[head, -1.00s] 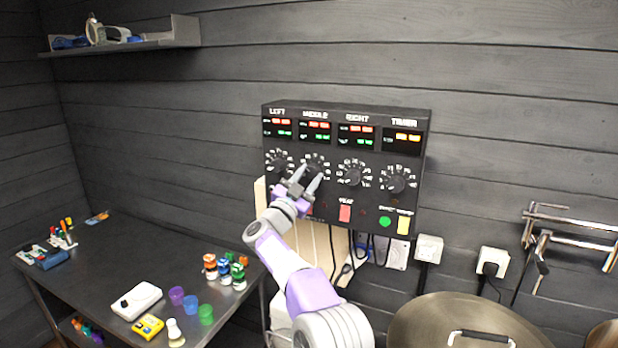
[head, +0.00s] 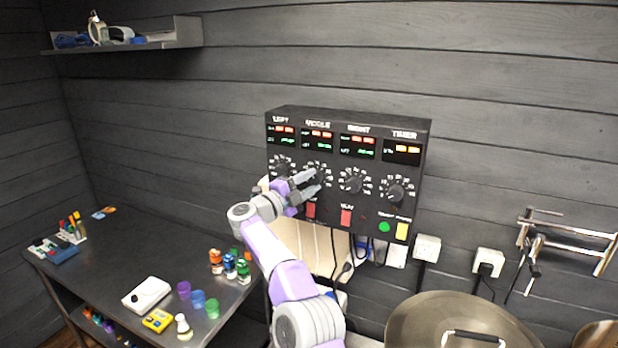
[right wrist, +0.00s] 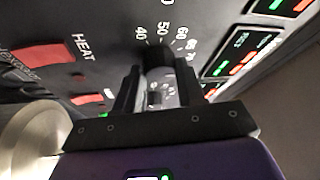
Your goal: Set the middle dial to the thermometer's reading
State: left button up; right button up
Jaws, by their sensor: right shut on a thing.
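The black control panel (head: 349,209) on the wall has left, middle, right and timer dials under lit displays. The middle dial (head: 318,168) is partly hidden by my right gripper (head: 315,181), which comes from below. In the right wrist view, my right gripper (right wrist: 158,92) is shut on the middle dial's black knob (right wrist: 157,56), a finger on each side. Scale numbers from 40 to 70 show around it; the pointer is not clear. A small yellow device (head: 157,320) lies on the bench; I cannot tell whether it is the thermometer. My left gripper is not in view.
The left dial (head: 282,167) and right dial (head: 352,181) flank the middle one closely. Red switches (head: 346,217) sit below. Cables and sockets (head: 427,247) are under the panel. A lidded kettle (head: 420,318) stands lower right. The steel bench (head: 135,250) holds small cups and bottles.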

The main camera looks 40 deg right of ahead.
jog(key=shift+r+m+p, duration=0.1)
jog(key=shift+m+p, duration=0.2)
jog(key=shift+m, duration=0.2)
jog(key=o, duration=1)
jog(key=shift+o, duration=0.2)
jog(key=a+f+b, duration=0.1)
jog(key=a+b, duration=0.1)
jog(key=a, duration=0.5)
jog(key=shift+s+a+b, duration=0.2)
jog(key=shift+a+b, duration=0.05)
jog(key=shift+b, duration=0.05)
jog(key=shift+f, duration=0.1)
